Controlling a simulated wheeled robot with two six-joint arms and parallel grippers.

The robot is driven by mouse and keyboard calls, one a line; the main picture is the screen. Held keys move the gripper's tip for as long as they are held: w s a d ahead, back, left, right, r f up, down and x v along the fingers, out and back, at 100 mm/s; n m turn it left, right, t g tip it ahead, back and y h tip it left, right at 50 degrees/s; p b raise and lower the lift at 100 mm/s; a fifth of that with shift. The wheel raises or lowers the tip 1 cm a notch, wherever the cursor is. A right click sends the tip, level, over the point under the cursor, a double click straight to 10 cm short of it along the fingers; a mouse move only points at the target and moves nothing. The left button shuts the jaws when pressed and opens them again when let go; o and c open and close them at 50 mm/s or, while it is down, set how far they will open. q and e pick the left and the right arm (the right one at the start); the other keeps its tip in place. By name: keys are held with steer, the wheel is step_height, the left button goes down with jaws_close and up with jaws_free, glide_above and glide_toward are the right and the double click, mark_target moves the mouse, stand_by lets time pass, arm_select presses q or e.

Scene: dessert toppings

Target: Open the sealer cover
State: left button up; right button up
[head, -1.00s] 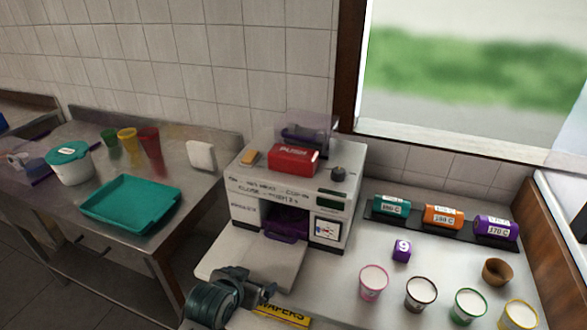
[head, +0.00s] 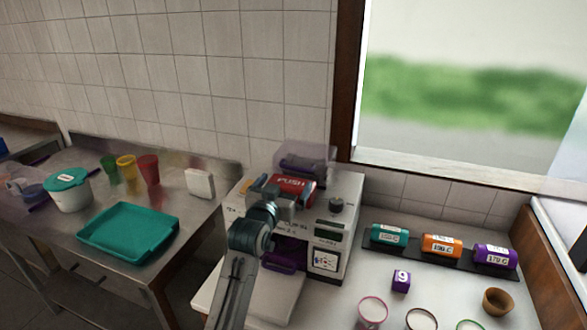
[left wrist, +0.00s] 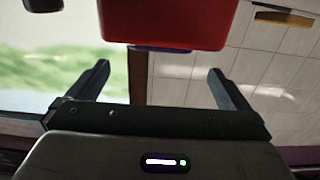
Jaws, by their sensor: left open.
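The sealer (head: 335,220) is a white box-shaped machine on the counter. On its top is a red block marked PUSH (head: 302,184), with a clear, purplish cover (head: 318,154) behind it. My left gripper (head: 282,190) is over the front of the sealer's top, just in front of the red block and partly hiding it. In the left wrist view, the gripper (left wrist: 160,78) is open and empty, its fingers apart. The red block (left wrist: 170,22) fills the top middle there, beyond the fingertips. I cannot tell whether they touch. My right gripper is not in view.
A teal tray (head: 128,231) lies on the left table. A tiled wall is behind.

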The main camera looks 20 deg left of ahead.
mark_target(295, 169)
arm_select(q)
steer(key=w+p, duration=0.2)
steer(key=w, duration=0.5)
steer(key=shift+d, duration=0.15)
steer(key=shift+w, duration=0.35)
